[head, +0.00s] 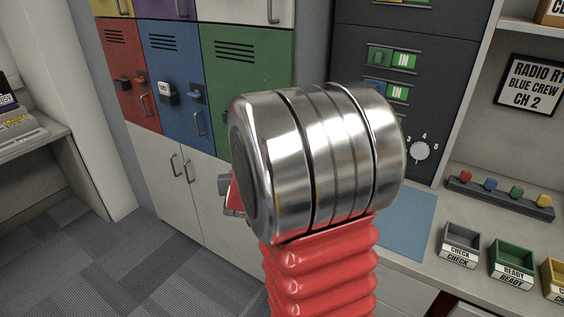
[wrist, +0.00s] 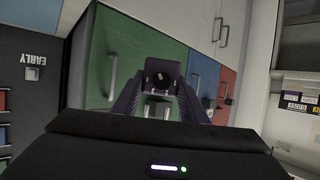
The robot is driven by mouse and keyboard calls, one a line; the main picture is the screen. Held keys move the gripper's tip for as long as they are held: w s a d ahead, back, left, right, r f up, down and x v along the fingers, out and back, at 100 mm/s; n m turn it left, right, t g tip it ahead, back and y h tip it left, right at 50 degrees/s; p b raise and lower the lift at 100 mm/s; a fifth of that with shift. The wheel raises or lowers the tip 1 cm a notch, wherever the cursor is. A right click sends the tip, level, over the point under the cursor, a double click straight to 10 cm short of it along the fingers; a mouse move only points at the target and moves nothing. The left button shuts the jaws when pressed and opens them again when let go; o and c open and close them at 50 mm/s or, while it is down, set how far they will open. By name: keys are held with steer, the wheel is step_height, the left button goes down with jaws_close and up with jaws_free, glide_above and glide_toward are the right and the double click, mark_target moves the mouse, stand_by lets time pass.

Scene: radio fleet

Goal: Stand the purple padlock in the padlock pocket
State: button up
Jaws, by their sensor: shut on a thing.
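In the wrist view my gripper (wrist: 160,88) is shut on a dark, faintly purple block with a round black face and a small pale mark. This looks like the purple padlock (wrist: 150,66), seen end-on. It is held in the air in front of the lockers, which appear upside down there. In the head view my silver and red arm hides the padlock and most of the gripper. I cannot pick out the padlock pocket in either view.
Red (head: 116,60), blue (head: 165,55) and green (head: 250,70) locker doors stand behind my arm. Small fittings hang on the red and blue doors. At right, a counter carries a blue mat (head: 408,222), a grey CHECK tray (head: 443,244) and a green READY tray (head: 495,258).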

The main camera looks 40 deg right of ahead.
steer(key=w+a+f+n+t+y, duration=0.1)
steer(key=w+a+f+n+y, duration=0.1)
steer(key=a, duration=1.2)
steer(key=w+a+f+n+t+y, duration=0.1)
steer(key=a+n+y, duration=0.4)
steer(key=a, duration=1)
steer(key=shift+w+a+f+t+y, duration=0.25)
steer(key=shift+w+f+t+y, duration=0.3)
steer(key=shift+w, duration=0.5)
steer(key=shift+s+f, duration=0.1)
steer(key=shift+f, duration=0.05)
